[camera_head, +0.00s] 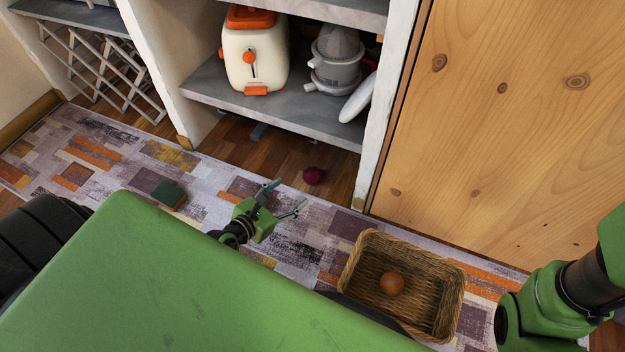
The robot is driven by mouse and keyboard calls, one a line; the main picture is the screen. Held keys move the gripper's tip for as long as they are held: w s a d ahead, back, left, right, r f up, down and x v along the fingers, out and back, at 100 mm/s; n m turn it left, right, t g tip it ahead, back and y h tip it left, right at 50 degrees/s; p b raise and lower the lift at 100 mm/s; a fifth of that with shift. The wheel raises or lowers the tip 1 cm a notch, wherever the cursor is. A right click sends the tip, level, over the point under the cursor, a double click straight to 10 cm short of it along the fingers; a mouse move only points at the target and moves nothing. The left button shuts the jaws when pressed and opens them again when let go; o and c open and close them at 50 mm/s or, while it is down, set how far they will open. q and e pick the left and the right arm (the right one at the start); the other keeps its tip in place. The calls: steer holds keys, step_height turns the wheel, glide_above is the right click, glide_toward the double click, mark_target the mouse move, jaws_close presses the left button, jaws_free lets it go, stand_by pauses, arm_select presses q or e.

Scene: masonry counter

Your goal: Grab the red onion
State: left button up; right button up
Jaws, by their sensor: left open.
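The red onion (314,176) is a small dark red ball on the wooden floor, below the lower grey shelf and just past the edge of the patterned rug. My left gripper (287,197) is open and empty, with its two fingers spread toward the onion. In the picture it is just below and left of the onion, and a gap shows between them. My right arm (560,300) shows at the right edge; its gripper is out of view.
A dark green block (168,194) lies to the left. The shelf (205,85) holds a toaster (254,55) and a juicer (336,62). A wooden door (500,120) stands right.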

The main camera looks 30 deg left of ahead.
mark_target(307, 180)
arm_select(q)
steer(key=b+x, duration=0.2)
steer(key=x, duration=0.4)
steer(key=shift+w+f, duration=0.2)
steer(key=shift+w, duration=0.05)
steer(key=b+x, duration=0.4)
steer(key=shift+w+a+f, duration=0.1)
steer(key=shift+w+f, duration=0.1)
steer(key=shift+f, duration=0.05)
steer(key=shift+w+f, duration=0.1)
steer(key=shift+w, duration=0.3)
steer(key=c, duration=1.2)
